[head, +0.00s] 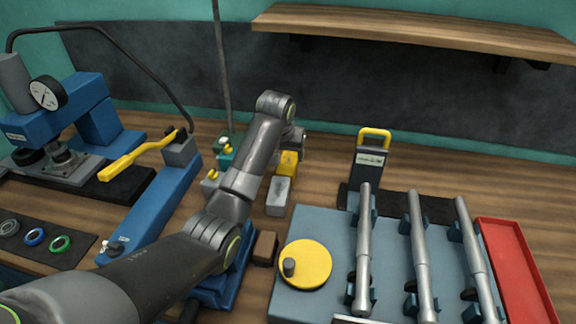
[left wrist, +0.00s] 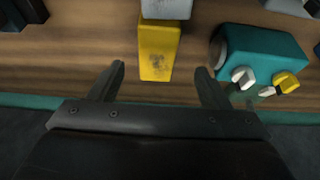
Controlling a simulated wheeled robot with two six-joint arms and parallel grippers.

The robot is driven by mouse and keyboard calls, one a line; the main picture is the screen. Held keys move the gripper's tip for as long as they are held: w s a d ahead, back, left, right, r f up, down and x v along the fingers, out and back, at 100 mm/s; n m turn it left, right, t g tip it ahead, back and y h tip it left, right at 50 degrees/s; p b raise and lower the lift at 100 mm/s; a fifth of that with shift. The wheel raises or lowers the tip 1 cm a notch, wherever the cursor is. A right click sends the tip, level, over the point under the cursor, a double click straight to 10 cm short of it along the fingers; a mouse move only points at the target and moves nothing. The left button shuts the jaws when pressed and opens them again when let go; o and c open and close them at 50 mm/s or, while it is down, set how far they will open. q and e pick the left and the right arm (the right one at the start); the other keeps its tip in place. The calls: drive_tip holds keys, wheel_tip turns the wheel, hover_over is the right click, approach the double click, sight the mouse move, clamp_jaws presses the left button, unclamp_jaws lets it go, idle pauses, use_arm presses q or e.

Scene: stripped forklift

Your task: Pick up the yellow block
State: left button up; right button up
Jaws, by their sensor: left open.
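The yellow block (head: 288,163) stands on the wooden bench behind a grey block, partly hidden by my left arm in the head view. In the left wrist view the yellow block (left wrist: 158,50) lies ahead of the fingertips, roughly centred between them. My left gripper (left wrist: 162,72) is open and empty, with one finger on each side of the block's line and not closed on it. In the head view the gripper (head: 293,140) is mostly hidden behind its own wrist. My right gripper is not in view.
A grey block (head: 278,196) touches or nearly touches the yellow one. A teal device (left wrist: 262,55) stands close beside it. A brown block (head: 265,248), a blue-grey plate (head: 320,222) with metal shafts and a red tray (head: 515,270) lie nearer. A wooden shelf (head: 420,32) hangs above.

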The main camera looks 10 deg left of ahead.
sight(288, 163)
use_arm(q)
drive_tip(key=shift+x, duration=1.1)
drive_tip(key=shift+w+f, duration=0.25)
drive_tip(key=shift+f, duration=0.25)
drive_tip(key=x, duration=0.3)
drive_tip(key=shift+w+d+f+p, duration=0.15)
drive_tip(key=shift+w+d+p, duration=0.1)
drive_tip(key=shift+p, duration=0.15)
drive_tip(key=shift+w+f, duration=0.25)
drive_tip(key=shift+f, duration=0.35)
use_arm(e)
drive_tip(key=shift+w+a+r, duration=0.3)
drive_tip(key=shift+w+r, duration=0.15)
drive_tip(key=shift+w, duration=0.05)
use_arm(q)
drive_tip(key=shift+f, duration=0.15)
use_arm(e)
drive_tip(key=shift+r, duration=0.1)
use_arm(q)
drive_tip(key=c, duration=1.4)
drive_tip(key=shift+c, duration=0.6)
drive_tip(key=shift+w, duration=0.1)
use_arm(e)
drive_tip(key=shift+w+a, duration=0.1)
